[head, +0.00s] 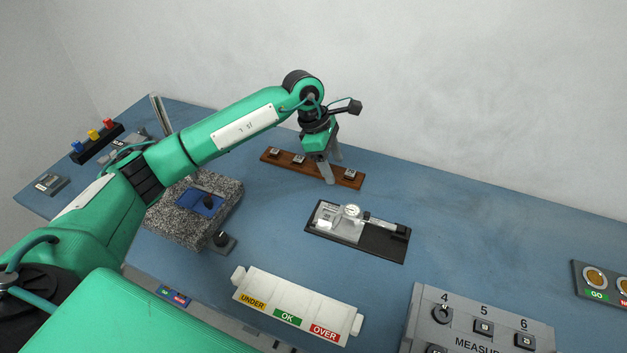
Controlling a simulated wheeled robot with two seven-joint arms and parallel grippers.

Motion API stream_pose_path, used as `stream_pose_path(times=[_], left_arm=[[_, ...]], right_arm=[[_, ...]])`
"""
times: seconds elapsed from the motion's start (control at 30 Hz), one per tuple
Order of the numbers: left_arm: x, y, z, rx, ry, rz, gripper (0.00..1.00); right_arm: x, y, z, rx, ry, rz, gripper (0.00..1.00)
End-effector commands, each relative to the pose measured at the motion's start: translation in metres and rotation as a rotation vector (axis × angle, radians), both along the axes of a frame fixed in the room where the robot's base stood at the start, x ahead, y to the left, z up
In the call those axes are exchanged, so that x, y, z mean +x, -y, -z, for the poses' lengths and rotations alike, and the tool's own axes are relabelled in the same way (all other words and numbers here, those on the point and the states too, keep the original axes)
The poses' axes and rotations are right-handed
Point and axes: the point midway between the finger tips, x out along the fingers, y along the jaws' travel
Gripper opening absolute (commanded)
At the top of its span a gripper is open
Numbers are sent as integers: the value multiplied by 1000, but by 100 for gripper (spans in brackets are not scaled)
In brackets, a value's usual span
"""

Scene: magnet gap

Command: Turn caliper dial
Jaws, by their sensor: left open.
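The caliper with its round white dial (352,211) lies on a black tray (384,242) in the middle of the blue table. The dial face is too small to read. My left gripper (329,172) points down over the brown wooden strip behind the caliper, up and to the left of the dial and apart from it. Its fingers are open, and I see nothing between them. My right gripper is not in view.
The wooden strip (270,157) carries several small dark blocks. A granite block (172,224) with a blue piece stands left. A white UNDER/OK/OVER tray (297,297) and a grey MEASURE panel (482,318) are in front.

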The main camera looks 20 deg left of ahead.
Motion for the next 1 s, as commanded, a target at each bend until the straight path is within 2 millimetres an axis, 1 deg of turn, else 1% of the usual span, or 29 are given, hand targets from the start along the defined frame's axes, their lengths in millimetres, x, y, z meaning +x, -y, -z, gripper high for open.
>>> stream_pose_path(times=[0.03, 0.13, 0.27, 0.37, 0.7, 0.9, 1.0], left_arm=[[0, 6, -2, -12, 8, 27, 63], [0, 12, 3, -23, 19, 52, 63], [0, 17, 16, -22, 17, 54, 63], [0, 25, 33, -22, 15, 54, 63], [2, 51, 98, -21, 16, 50, 63], [3, 60, 121, -20, 17, 51, 63], [3, 62, 127, -20, 18, 50, 63]], right_arm=[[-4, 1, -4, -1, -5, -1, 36], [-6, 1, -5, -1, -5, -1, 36], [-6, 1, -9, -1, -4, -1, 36], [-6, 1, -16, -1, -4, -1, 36], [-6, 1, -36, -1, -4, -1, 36], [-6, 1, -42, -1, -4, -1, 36], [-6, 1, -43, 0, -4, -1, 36]])
